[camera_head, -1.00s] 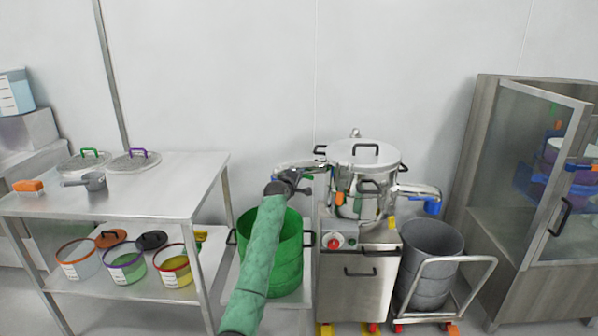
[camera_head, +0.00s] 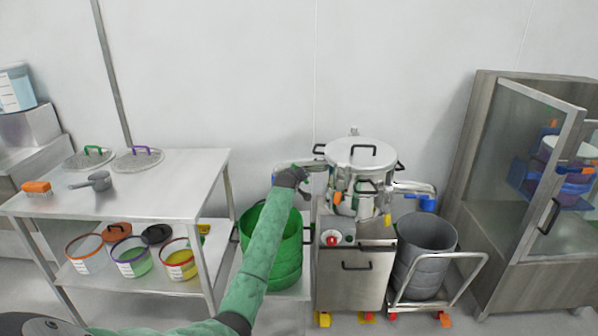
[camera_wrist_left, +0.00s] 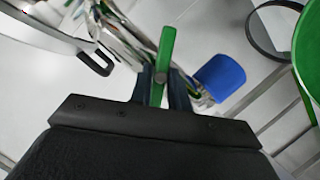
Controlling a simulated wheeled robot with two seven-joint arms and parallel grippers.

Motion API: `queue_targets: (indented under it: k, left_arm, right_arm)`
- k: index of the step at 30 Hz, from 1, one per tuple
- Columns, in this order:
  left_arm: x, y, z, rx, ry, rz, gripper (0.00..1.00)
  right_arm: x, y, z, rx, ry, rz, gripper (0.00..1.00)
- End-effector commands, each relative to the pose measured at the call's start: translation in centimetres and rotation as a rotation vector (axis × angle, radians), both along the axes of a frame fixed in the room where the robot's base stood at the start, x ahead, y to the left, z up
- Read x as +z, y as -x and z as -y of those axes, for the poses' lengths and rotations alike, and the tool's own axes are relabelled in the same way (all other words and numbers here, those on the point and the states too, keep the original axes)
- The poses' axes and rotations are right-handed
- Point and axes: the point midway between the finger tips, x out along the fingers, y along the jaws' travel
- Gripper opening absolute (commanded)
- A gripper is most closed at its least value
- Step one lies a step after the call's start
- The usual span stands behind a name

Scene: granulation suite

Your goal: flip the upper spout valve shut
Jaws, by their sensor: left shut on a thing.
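The upper spout (camera_head: 284,168) comes out of the left side of the steel pot (camera_head: 360,158), above the green drum (camera_head: 290,240). Its valve has a green lever handle (camera_wrist_left: 166,50), clear in the left wrist view. My left gripper (camera_head: 302,180) reaches the spout from the front and covers much of the valve. In the left wrist view, the two dark fingers (camera_wrist_left: 163,88) are shut on the green handle, one on each side. A blue cylindrical end piece (camera_wrist_left: 220,77) is just right of the fingers. My right gripper is in no view.
A lower spout with a blue end (camera_head: 428,203) points over a grey bin (camera_head: 425,240) in a cart. A steel table (camera_head: 150,185) with lids and a scoop stands left. A cabinet (camera_head: 475,170) with an open glass door stands right.

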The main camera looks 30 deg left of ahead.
Motion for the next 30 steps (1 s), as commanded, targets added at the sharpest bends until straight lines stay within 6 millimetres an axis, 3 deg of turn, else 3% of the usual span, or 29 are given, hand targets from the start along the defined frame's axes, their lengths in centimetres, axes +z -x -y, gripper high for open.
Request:
queue_targets:
  k: [8, 21, 30]
  left_arm:
    - [0.0, 0.0, 0.1, 0.0, -0.11, -0.07, 0.0]
    - [0.1, -0.1, 0.2, -0.001, -0.312, -0.194, 0.0]
    - [0.0, -0.2, 0.3, -0.001, -0.467, -0.289, 0.0]
  right_arm:
    - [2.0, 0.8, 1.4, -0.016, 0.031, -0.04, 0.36]
    - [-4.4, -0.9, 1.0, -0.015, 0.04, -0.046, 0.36]
    - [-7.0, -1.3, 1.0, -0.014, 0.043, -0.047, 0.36]
